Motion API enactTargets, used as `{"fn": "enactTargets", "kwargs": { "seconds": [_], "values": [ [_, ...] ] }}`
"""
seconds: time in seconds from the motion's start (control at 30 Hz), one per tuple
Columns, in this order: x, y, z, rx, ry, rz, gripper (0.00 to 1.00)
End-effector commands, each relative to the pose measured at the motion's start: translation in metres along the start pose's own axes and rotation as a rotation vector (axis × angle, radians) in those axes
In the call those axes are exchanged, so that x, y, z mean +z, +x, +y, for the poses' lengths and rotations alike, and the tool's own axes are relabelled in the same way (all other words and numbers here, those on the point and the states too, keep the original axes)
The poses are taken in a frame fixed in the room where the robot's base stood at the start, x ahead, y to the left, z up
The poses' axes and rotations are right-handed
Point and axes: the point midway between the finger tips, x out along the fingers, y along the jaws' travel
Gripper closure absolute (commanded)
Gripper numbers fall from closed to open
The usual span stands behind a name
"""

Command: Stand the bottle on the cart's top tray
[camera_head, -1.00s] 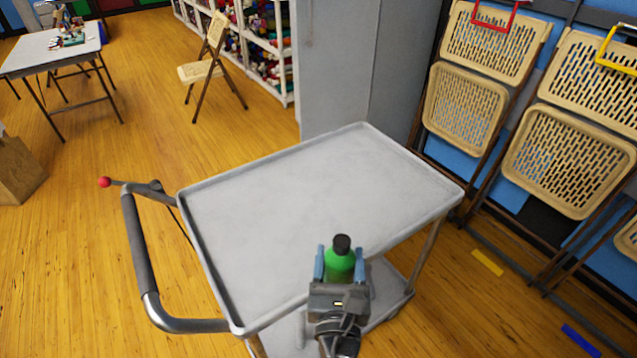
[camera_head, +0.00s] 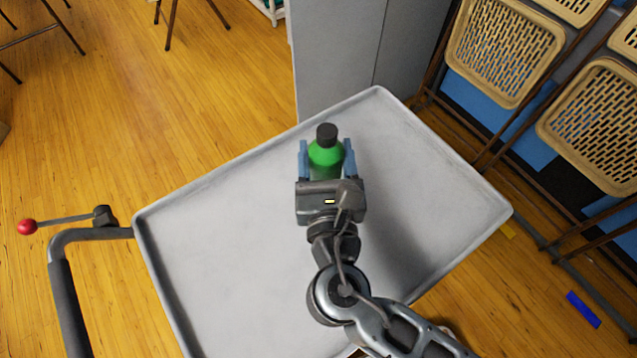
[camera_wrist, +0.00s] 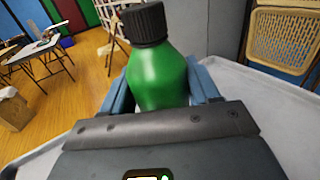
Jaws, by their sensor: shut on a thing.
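The green bottle (camera_head: 326,156) with a black cap is upright between the blue fingers of my gripper (camera_head: 326,162), which is shut on it. The bottle also shows large in the wrist view (camera_wrist: 159,72), its lower part hidden by my gripper. The cart's grey top tray (camera_head: 220,235) has a low raised rim and is otherwise empty. My gripper and the bottle are over the tray's far middle part in the head view. I cannot tell whether the bottle's base touches the tray.
The cart's handle (camera_head: 65,290) and a red-knobbed lever (camera_head: 27,227) stick out at the left. A grey cabinet (camera_head: 350,50) stands just behind the tray. Folded chairs (camera_head: 505,50) hang along the wall at the right. The tray is clear around my gripper.

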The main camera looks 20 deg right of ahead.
Motion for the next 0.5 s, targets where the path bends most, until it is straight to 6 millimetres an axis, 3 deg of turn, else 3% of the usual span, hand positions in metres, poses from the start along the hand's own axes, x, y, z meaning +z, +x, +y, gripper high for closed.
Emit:
{"fn": "enactTargets", "kwargs": {
  "seconds": [0.27,0.5],
  "values": [
    [-0.006,0.000,0.013,0.003,-0.002,0.000,0.83],
    [-0.035,0.000,0.062,0.006,-0.002,0.000,0.83]
  ]
}}
